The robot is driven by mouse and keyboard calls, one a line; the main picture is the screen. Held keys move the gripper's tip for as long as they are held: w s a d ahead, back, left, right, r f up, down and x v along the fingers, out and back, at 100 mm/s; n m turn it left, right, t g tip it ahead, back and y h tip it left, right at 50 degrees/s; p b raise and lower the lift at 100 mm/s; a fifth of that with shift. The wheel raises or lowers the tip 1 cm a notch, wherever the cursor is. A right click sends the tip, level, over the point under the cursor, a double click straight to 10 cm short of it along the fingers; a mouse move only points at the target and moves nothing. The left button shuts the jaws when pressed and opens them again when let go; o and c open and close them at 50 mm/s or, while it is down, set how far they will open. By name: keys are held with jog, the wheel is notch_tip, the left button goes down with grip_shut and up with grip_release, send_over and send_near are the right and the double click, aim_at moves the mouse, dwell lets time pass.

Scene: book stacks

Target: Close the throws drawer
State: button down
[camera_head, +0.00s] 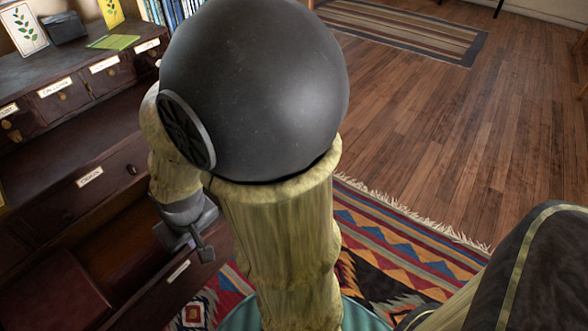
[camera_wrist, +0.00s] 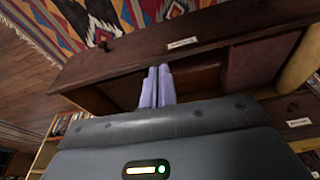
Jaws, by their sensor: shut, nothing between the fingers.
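A wide dark wooden drawer (camera_head: 150,303) at the lower left of the head view is pulled out. Its front has a small white label, too small to read. In the wrist view the drawer front (camera_wrist: 225,38) crosses the top, with a dark knob at its left. A dark red folded or boxy item (camera_wrist: 257,62) and a cream rolled item (camera_wrist: 302,58) lie inside. My gripper (camera_head: 206,254) appears close to the drawer front's right part. In the wrist view my gripper (camera_wrist: 157,70) has its two pale fingers together and empty, overlapping the drawer opening. Contact is unclear.
The dresser (camera_head: 100,130) has a shut labelled wide drawer (camera_head: 75,192) above and small labelled drawers (camera_head: 62,97) higher up. A patterned rug (camera_head: 395,255) lies on the wooden floor, which is open to the right. My arm hides part of the dresser.

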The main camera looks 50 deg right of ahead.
jog(key=w+d+f+m+t+y+p, duration=0.1)
jog(key=d+f+m+y+p, duration=0.1)
jog(key=d+f+m+y, duration=0.6)
jog(key=w+d+f+m+t+y+p, duration=0.1)
jog(key=w+d+f+m+y+p, duration=0.15)
jog(key=d+m, duration=0.95)
jog(key=s+d+f+m+t+h, duration=0.2)
jog(key=s+d+m+t+h, duration=0.1)
jog(key=d, duration=0.4)
jog(key=s+d+f+m+t+h, duration=0.2)
jog(key=s+d+m+t+h, duration=0.1)
jog(key=d+m+t, duration=0.3)
jog(key=s+d+f+m+t+h, duration=0.2)
jog(key=s+d+m+t+h, duration=0.1)
jog(key=d+m, duration=0.3)
jog(key=shift+s+d+t+p, duration=0.35)
jog(key=shift+d+t, duration=0.35)
jog(key=shift+d, duration=0.15)
jog(key=shift+w, duration=0.15)
jog(key=w+a+b, duration=0.1)
jog(key=w+b, duration=0.2)
jog(key=w, duration=1.1)
